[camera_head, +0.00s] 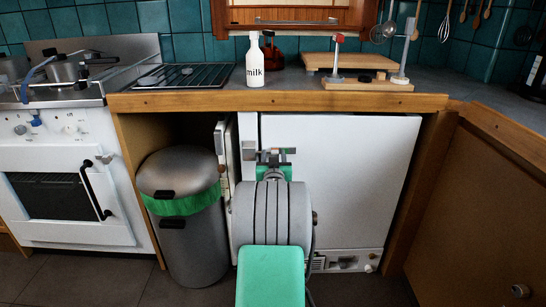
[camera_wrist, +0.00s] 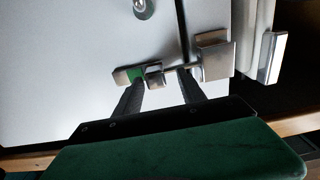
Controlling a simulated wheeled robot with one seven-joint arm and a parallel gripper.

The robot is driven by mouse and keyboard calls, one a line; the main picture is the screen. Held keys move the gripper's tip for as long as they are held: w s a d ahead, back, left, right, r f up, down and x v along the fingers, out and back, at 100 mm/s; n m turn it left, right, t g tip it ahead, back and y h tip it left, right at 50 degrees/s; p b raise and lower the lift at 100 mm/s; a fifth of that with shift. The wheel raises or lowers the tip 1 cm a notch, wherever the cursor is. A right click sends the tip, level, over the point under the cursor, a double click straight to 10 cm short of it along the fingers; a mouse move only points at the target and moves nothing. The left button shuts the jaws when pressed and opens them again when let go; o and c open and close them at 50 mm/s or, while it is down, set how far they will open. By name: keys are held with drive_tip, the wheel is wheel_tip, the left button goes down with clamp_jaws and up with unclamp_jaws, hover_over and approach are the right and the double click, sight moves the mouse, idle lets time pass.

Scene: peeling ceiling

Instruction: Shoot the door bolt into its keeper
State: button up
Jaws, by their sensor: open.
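The metal door bolt (camera_wrist: 155,76) lies across the white door (camera_head: 345,165), with a green patch near its left end in the wrist view. The grey blocky keeper (camera_wrist: 214,56) is at its right in that view; in the head view the keeper (camera_head: 250,151) is left of the bolt (camera_head: 285,151). My gripper (camera_wrist: 162,84) is open, its two dark fingers apart at the bolt, one either side of its middle part. I cannot tell whether they touch it. In the head view my gripper (camera_head: 271,160) partly hides the bolt. I cannot tell whether the bolt's tip is inside the keeper.
A wooden counter edge (camera_head: 200,102) runs above the door. A grey bin (camera_head: 181,215) stands to the left and a brown cabinet panel (camera_head: 482,200) to the right. A milk bottle (camera_head: 254,62) and a wooden board stand on the counter.

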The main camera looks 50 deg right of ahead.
drive_tip(key=shift+s, duration=0.1)
drive_tip(key=p+v, duration=0.1)
drive_tip(key=v, duration=0.6)
drive_tip(key=shift+s+a+p, duration=0.15)
drive_tip(key=shift+a+p, duration=0.15)
drive_tip(key=shift+p, duration=0.1)
